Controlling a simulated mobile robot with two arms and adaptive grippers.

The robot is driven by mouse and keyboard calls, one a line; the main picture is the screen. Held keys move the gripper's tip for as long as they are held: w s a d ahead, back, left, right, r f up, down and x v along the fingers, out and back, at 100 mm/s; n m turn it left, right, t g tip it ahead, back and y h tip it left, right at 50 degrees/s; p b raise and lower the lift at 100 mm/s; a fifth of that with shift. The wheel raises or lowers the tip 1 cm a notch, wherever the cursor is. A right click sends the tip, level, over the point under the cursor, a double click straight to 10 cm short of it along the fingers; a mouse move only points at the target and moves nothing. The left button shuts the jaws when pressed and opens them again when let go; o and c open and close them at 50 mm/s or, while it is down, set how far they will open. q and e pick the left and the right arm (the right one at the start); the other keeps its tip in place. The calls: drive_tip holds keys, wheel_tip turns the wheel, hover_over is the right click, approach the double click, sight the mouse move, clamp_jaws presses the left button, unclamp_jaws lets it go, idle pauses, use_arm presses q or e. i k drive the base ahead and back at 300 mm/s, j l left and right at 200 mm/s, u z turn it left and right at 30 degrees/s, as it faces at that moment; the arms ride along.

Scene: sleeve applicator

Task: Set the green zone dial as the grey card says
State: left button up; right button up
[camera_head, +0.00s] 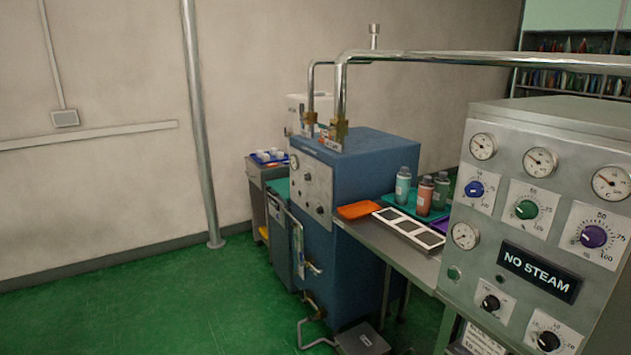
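The green zone dial (526,209) is on the front of the grey control cabinet (560,130), between a blue dial (475,189) and a purple dial (593,237). It has a white plate with a number scale. The green dial's pointer setting is too small to read. A long pale strip (381,214) with several dark or grey panels lies on the metal table beside the cabinet. I cannot tell whether the grey card is among these, and no writing on them is legible. Neither of my grippers is in view.
The cabinet also carries several round gauges, a "NO STEAM" sign (540,271) and black knobs (548,340). A blue boiler-like machine (368,158), an orange tray (358,210) and bottles (403,186) stand to its left. Green floor (130,300) is open at the left.

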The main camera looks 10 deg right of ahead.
sight(526, 209)
drive_tip(key=k+l+z, duration=0.1)
drive_tip(key=z, duration=1.15)
